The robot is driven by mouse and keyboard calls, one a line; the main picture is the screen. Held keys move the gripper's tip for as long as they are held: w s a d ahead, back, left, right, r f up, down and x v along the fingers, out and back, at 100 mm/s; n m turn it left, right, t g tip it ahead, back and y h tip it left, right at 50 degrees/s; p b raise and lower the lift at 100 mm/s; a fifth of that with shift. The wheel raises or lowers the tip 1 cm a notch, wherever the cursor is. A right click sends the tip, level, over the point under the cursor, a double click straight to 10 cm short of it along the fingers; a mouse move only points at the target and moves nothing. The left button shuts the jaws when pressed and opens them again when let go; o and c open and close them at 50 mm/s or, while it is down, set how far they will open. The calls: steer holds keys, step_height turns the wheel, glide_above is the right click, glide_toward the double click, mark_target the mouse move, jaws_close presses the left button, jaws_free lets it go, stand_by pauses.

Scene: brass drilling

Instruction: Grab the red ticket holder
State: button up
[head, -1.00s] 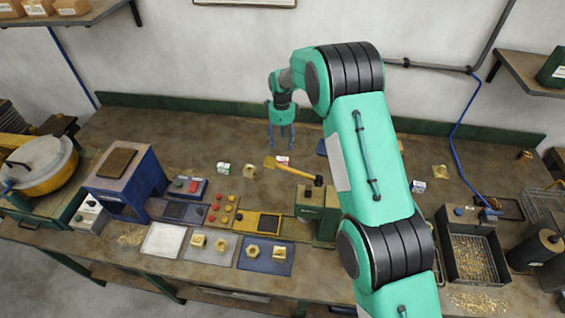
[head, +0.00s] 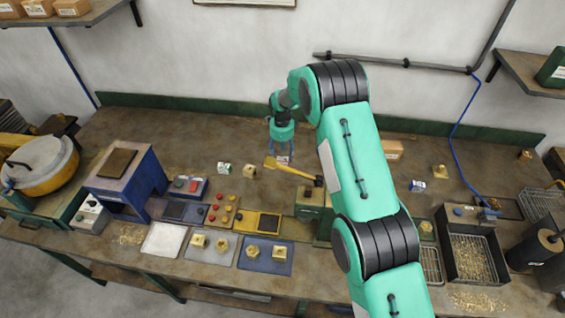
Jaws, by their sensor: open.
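The red ticket holder (head: 283,159) is a small white and red block on the workbench, just behind the yellow-headed tool. My gripper (head: 280,157) points down at it, with its blue fingers open. The fingertips are low, close around or just behind the holder, and partly overlap it in the view. I cannot tell whether they touch it.
A yellow-headed tool with a dark handle end (head: 292,169) lies just in front. A green and white holder (head: 224,168) and a brass part (head: 249,171) stand to the left. A blue and white holder (head: 417,186) is to the right. The bench behind is mostly clear.

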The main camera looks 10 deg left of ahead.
mark_target(282, 160)
steer(key=shift+f, duration=0.15)
steer(key=shift+d+f+p, duration=0.1)
steer(key=shift+f+p, duration=0.25)
steer(key=shift+f, duration=2.1)
steer(key=c, duration=1.3)
steer(key=shift+r, duration=0.15)
steer(key=shift+r+b, duration=0.4)
steer(key=shift+r, duration=4.45)
